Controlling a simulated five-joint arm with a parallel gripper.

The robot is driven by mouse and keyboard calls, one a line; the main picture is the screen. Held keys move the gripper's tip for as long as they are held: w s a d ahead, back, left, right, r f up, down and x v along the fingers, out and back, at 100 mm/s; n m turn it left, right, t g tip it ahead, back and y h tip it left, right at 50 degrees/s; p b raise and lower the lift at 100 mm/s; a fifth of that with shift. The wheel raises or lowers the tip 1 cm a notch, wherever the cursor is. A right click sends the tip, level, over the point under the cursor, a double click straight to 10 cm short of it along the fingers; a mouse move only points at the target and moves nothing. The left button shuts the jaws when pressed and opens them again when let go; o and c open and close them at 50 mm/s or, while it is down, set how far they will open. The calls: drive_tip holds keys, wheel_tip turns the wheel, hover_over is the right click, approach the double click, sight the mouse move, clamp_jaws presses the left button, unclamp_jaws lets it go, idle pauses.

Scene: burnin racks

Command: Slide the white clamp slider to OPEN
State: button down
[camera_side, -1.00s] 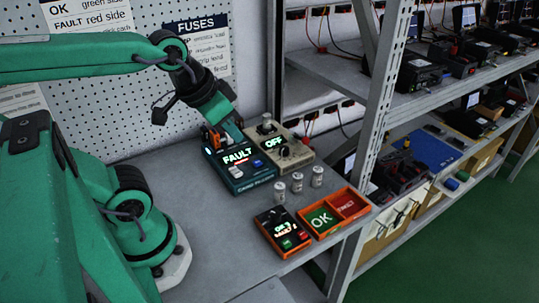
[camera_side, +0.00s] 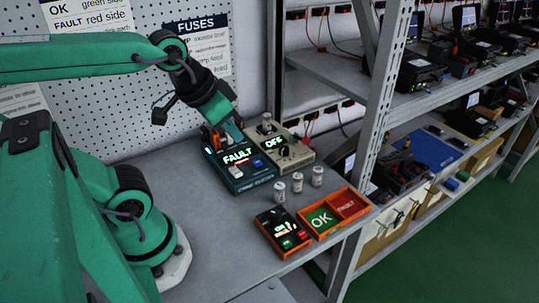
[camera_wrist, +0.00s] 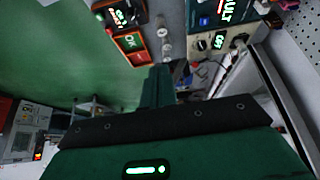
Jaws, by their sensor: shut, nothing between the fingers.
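The teal tester (camera_side: 240,176) with a lit FAULT display and a blue button stands at the back of the bench; part of it also shows at the top of the wrist view (camera_wrist: 207,20). My gripper (camera_side: 222,142) is shut and empty, low at the tester's back edge. I cannot tell whether it touches the tester. The white clamp slider cannot be made out clearly in either view; the gripper may hide it. An orange part shows beside the gripper, and I cannot tell what it belongs to.
A beige unit (camera_side: 296,153) with an OFF display stands right of the tester. Several metal cylinders (camera_side: 297,183), an orange-framed OK/FAULT tray (camera_side: 345,203) and a small orange-edged device (camera_side: 283,232) are in front. A shelf post (camera_side: 378,130) rises at right. The bench front left is clear.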

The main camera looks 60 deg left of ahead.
drive_tip(key=c, duration=1.3)
unclamp_jaws()
drive_tip(key=shift+w+a, duration=0.15)
drive_tip(key=g, duration=0.5)
hover_over(226, 139)
drive_tip(key=w, duration=0.1)
wheel_tip(226, 139, down, 12)
drive_tip(key=shift+w+r, duration=0.1)
drive_tip(key=shift+w, duration=0.05)
drive_tip(key=shift+a+f+g, duration=0.25)
drive_tip(key=shift+g, duration=0.05)
drive_tip(key=shift+f, duration=0.15)
drive_tip(key=shift+f, duration=3.75)
